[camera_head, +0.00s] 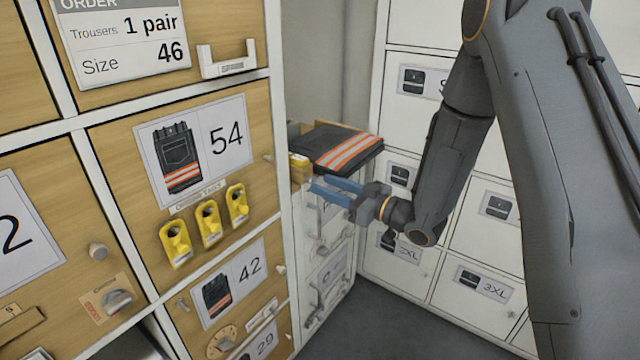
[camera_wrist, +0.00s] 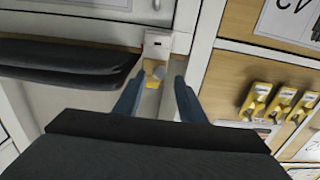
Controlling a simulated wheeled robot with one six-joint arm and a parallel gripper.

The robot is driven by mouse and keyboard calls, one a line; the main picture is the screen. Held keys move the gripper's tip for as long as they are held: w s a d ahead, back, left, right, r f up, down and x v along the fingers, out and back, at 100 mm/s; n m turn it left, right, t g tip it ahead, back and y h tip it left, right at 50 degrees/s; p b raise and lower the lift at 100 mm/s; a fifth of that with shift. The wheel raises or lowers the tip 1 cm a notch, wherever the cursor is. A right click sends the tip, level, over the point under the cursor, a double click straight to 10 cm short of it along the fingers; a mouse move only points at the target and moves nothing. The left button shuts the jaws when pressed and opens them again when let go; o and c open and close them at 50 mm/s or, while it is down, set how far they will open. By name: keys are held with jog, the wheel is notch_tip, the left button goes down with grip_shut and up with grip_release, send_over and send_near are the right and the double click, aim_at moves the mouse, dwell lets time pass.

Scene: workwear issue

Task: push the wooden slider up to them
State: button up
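My gripper (camera_head: 312,178) has two blue fingers, spread apart. It points left at the corner between the wooden lockers and the white cabinet. In the wrist view the fingers (camera_wrist: 157,88) stand either side of a small yellow piece with a round grey knob (camera_wrist: 157,73); contact cannot be told. A yellow block (camera_head: 300,168) shows by the fingertips in the head view. Folded dark trousers (camera_head: 340,148) with orange stripes lie just above the gripper. They seem to be the dark cloth in the wrist view (camera_wrist: 65,65). I cannot make out the wooden slider for certain.
Several yellow tags (camera_head: 207,225) hang on the wooden door marked 54 (camera_head: 225,135). A white holder (camera_head: 226,62) sits above it. White lockers (camera_head: 490,205) stand behind my arm. Grey floor (camera_head: 385,325) is clear below.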

aim_at(305, 179)
jog(key=shift+v, duration=2.25)
